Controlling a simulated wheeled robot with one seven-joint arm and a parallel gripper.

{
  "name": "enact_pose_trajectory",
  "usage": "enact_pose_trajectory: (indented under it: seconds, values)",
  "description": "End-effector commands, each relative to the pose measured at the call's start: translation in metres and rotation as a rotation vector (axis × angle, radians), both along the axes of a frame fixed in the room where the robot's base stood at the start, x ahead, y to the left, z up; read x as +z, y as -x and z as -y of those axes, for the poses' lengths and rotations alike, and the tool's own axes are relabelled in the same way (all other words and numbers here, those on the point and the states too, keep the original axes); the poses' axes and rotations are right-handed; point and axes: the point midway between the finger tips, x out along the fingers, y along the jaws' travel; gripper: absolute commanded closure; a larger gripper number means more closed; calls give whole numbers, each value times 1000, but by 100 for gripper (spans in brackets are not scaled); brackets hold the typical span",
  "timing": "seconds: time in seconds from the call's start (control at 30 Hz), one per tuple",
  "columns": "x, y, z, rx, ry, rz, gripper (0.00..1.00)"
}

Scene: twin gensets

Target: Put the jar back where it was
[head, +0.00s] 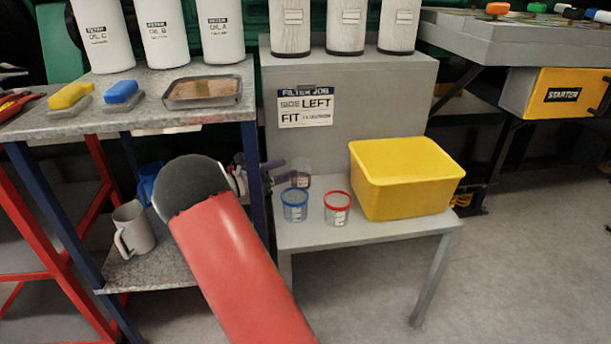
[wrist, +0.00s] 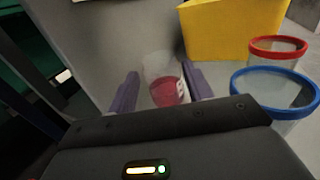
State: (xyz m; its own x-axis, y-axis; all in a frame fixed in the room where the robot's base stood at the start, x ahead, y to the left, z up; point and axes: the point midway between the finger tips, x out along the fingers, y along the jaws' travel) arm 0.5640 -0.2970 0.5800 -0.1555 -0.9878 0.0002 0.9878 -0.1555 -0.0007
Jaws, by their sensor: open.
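A clear jar (head: 302,176) with dark red contents and a white label stands at the back left of the low grey bench (head: 375,232). In the wrist view this jar (wrist: 166,92) shows between the two purple fingers of my gripper (wrist: 160,84). My gripper (head: 283,172) is open, with a visible gap beside the jar; how far the fingers reach around it is unclear. A blue-rimmed jar (head: 294,206) and a red-rimmed jar (head: 337,208) stand in front of it, apart from my fingers.
A yellow bin (head: 405,180) stands on the right of the bench. A sign panel (head: 305,106) rises behind it. To the left, a shelf cart holds a grey mug (head: 133,230), two sponges and a metal tray (head: 203,92). Floor is clear at the right.

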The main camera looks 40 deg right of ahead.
Motion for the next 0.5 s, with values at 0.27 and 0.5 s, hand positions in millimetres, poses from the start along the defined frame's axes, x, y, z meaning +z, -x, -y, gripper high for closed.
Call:
enact_pose_trajectory:
  seconds: [0.27, 0.5]
  values:
    - [1, 5, 40, -3, 1, 1, 50]
    - [1, 7, 56, 0, 0, 0, 50]
